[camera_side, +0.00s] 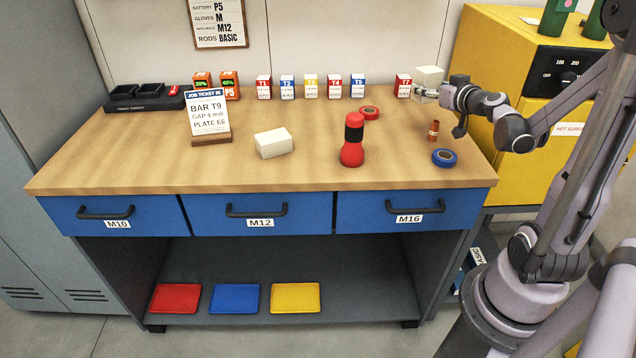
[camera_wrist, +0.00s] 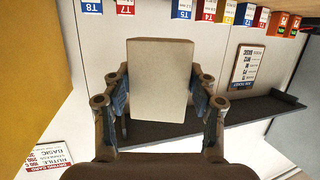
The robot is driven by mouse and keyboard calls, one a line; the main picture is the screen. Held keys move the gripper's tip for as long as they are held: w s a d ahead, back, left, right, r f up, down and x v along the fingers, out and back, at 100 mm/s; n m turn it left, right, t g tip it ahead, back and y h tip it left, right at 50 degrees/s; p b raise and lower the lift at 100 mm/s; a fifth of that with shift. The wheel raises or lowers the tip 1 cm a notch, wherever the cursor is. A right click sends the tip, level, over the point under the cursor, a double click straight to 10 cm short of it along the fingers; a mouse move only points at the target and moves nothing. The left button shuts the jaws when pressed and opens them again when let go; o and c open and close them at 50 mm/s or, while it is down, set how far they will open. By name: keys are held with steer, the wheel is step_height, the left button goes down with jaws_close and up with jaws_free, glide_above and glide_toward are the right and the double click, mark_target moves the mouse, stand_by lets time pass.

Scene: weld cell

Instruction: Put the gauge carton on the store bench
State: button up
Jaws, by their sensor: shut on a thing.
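A plain white carton (camera_side: 429,75) is in my gripper (camera_side: 418,92) above the back right of the wooden bench (camera_side: 230,172). In the wrist view the same carton (camera_wrist: 160,75) stands between my two fingers, which are shut on its sides. No label shows on the face I see. A second plain white carton (camera_side: 273,143) lies on the middle of the bench. I cannot tell from markings which of the two is the gauge carton.
Several small numbered boxes (camera_side: 310,86) line the bench's back. A red-and-black bottle (camera_side: 352,140), blue tape roll (camera_side: 444,157), red tape roll (camera_side: 369,113) and copper part (camera_side: 433,130) stand at right. A job ticket (camera_side: 209,115) and black tray (camera_side: 145,100) are at left. The front left is clear.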

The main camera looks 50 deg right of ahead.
mark_target(427, 102)
steer(key=shift+f, duration=2.1)
steer(key=shift+f, duration=0.55)
steer(key=o, duration=1.4)
